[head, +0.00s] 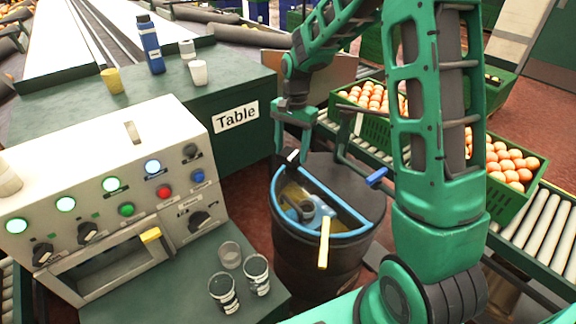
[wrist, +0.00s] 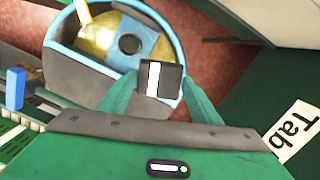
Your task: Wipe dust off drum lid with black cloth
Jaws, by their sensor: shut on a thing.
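The black drum (head: 318,262) stands right of the green table. Its top has a dark part (head: 366,203) and a blue-rimmed opening (head: 350,212), with yellowish material and a blue-grey part inside. A yellow handle (head: 324,243) sticks up at the front. My gripper (head: 291,153) is at the drum's back left edge, shut on a small black piece with a white stripe. In the wrist view, this black piece (wrist: 174,80) sits between the fingers (wrist: 160,88), over the blue rim (wrist: 172,38). I cannot tell whether it is the cloth. No dust is clearly visible.
A control panel (head: 110,190) and several cups (head: 256,274) stand to the left. The table (head: 238,88) behind holds a blue bottle (head: 151,45) and small containers. A blue lever (head: 377,176) is beside the drum.

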